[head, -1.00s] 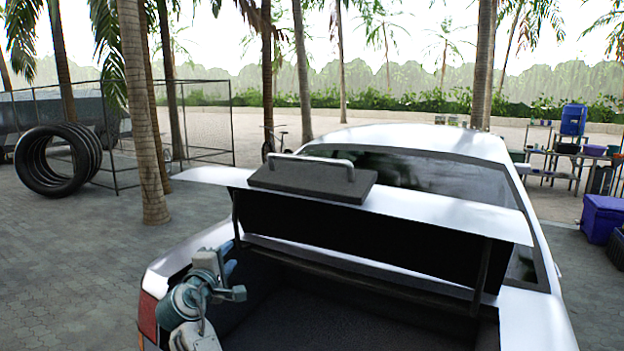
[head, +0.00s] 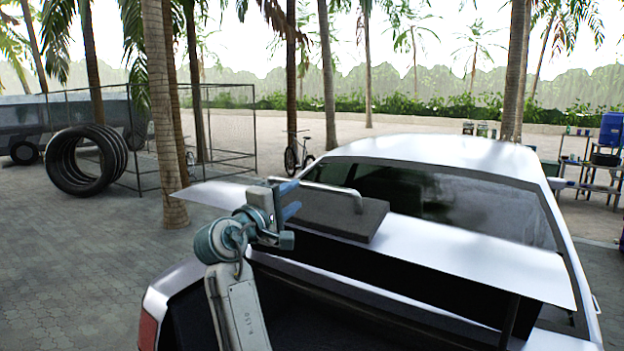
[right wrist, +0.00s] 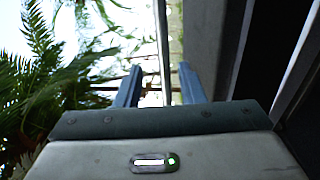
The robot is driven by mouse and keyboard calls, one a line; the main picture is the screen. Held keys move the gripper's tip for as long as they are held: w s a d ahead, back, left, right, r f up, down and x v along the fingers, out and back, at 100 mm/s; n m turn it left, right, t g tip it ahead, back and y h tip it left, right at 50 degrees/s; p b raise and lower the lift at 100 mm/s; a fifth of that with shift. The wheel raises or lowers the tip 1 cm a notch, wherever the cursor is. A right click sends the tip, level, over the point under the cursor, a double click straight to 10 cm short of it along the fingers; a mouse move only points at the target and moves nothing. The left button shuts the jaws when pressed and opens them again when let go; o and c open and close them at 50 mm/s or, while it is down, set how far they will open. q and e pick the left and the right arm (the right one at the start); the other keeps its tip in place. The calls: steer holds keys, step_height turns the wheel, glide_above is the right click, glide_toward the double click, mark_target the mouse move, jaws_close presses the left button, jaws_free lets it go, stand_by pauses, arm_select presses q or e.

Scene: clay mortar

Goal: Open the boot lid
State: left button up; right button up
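The white boot lid (head: 460,248) stands raised above the dark boot opening at the rear of the white car (head: 440,150). A dark block (head: 340,215) with a pale bar handle (head: 335,188) sits on its top face. My right gripper (head: 292,200) is just left of that block, over the lid in the picture. Its blue fingers are apart in the right wrist view (right wrist: 158,85). My left gripper is not in view.
A lid strut (head: 510,318) shows at the right of the opening. A palm trunk (head: 163,120), stacked tyres (head: 88,160) and a wire cage stand left. Shelves with a blue container (head: 611,130) are at the far right. The paving left of the car is clear.

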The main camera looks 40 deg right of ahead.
mark_target(310, 188)
steer(key=p+x, duration=0.1)
steer(key=x, duration=0.3)
steer(key=shift+r+p, duration=0.2)
steer(key=shift+p, duration=0.15)
steer(key=x, duration=0.1)
steer(key=p+x, duration=0.1)
steer(key=x, duration=0.1)
steer(key=p+x, duration=0.1)
steer(key=shift+w+d+f, duration=0.15)
steer(key=shift+d+f, duration=0.1)
steer(key=shift+f, duration=0.15)
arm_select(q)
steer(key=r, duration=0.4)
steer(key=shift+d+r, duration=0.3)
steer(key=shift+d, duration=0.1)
arm_select(e)
jaws_close()
